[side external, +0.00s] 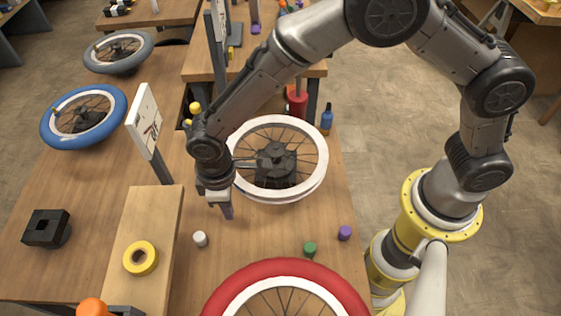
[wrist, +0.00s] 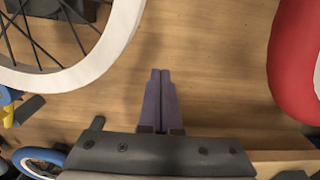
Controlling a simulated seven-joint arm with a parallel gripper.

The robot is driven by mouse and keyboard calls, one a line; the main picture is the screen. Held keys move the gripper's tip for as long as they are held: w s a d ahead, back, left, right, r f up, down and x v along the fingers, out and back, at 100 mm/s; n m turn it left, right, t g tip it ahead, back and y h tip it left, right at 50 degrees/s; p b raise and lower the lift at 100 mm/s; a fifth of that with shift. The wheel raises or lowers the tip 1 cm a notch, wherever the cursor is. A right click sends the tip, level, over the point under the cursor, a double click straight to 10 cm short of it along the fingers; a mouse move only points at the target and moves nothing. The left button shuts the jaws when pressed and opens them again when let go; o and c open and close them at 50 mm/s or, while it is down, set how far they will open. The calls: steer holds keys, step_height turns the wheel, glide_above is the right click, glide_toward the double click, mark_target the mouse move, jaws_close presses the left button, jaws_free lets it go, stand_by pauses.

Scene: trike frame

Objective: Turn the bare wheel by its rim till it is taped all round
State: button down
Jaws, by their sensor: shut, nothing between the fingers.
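The bare wheel (side external: 318,172) has a white rim, dark spokes and no tyre. It lies flat over a black hub stand (side external: 275,165) in the middle of the bench. Its rim also fills the upper left of the wrist view (wrist: 108,52). I cannot tell tape from bare rim on it. A yellow tape roll (side external: 151,262) lies flat on a wooden board at the front left. My gripper (side external: 227,211) points down just outside the rim's front left side. Its purple fingers (wrist: 160,75) are pressed together, empty and apart from the rim. My arm hides part of the rim's left side.
A red-tyred wheel (side external: 237,283) is at the front, right in the wrist view. A blue-tyred wheel (side external: 48,131), a grey-tyred wheel and a sign (side external: 145,115) stand left. White (side external: 200,239), green (side external: 310,249) and purple (side external: 345,232) caps lie in front. Bare bench surrounds my fingers.

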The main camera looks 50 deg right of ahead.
steer(key=shift+d, duration=0.1)
steer(key=shift+w+d, duration=0.15)
steer(key=shift+d, duration=0.2)
steer(key=shift+w+d, duration=0.15)
steer(key=shift+d, duration=0.55)
steer(key=shift+w+d, duration=0.15)
steer(key=shift+d, duration=0.55)
steer(key=s+d, duration=0.3)
steer(key=s, duration=0.8)
steer(key=shift+s, duration=0.35)
steer(key=a, duration=0.2)
steer(key=s+a, duration=0.1)
steer(key=a, duration=0.1)
steer(key=shift+w, duration=0.15)
